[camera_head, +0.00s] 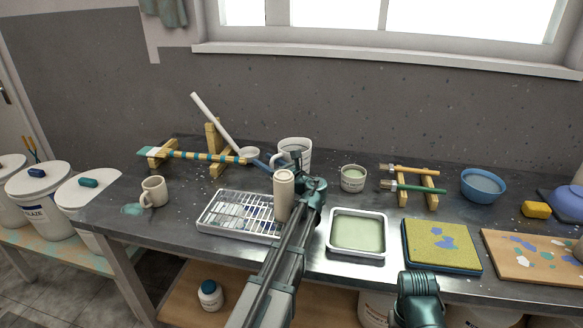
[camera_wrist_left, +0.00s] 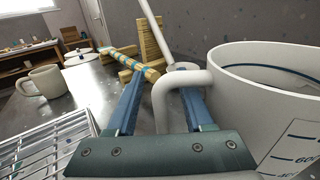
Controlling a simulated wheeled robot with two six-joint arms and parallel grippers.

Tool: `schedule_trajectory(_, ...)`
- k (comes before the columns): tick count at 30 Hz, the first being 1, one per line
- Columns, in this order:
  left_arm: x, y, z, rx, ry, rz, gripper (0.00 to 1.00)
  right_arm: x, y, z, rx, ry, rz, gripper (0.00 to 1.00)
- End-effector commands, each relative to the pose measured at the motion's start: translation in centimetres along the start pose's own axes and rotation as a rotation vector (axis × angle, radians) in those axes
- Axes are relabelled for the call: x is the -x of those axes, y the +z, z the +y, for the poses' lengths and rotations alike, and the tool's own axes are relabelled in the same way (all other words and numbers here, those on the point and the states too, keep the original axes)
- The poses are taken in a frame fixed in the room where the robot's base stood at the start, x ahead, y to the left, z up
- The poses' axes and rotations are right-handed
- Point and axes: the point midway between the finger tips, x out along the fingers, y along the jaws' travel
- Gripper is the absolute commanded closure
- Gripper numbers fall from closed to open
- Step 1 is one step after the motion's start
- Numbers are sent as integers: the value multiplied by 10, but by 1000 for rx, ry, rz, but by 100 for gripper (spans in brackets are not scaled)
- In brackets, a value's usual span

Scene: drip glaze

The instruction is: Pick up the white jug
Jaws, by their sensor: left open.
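The white jug (camera_head: 296,150) stands upright at the back of the dark bench, near the middle. In the left wrist view the jug (camera_wrist_left: 262,85) fills the right side, with blue measuring marks and its handle (camera_wrist_left: 163,100) facing my gripper. My left gripper (camera_head: 279,162) is open at the jug's handle. Its two blue fingers show in the left wrist view (camera_wrist_left: 165,92), one on each side of the handle. I cannot tell whether they touch it. The gripper and arm hide part of the jug's lower body.
A cream cylinder (camera_head: 284,196) stands close beside my left arm, by the white wire rack (camera_head: 236,214). A ladle (camera_head: 222,122) leans on a wooden stand. A cream mug (camera_head: 154,191) stands left, a small glaze pot (camera_head: 353,178) right, and a glaze tray (camera_head: 357,257) in front.

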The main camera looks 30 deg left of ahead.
Motion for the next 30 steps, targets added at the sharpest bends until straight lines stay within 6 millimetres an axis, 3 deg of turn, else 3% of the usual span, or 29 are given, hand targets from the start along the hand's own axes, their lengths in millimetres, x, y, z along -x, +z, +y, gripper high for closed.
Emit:
schedule_trajectory(5, 0, 0, 0, 0, -1, 0, 48, 0, 0, 0, 0, 0, 0, 50)
schedule_trajectory(14, 0, 0, 0, 0, 0, 0, 100, 0, 0, 0, 0, 0, 0, 50)
schedule_trajectory(30, 0, 0, 0, 0, 0, 0, 100, 0, 0, 0, 0, 0, 0, 50)
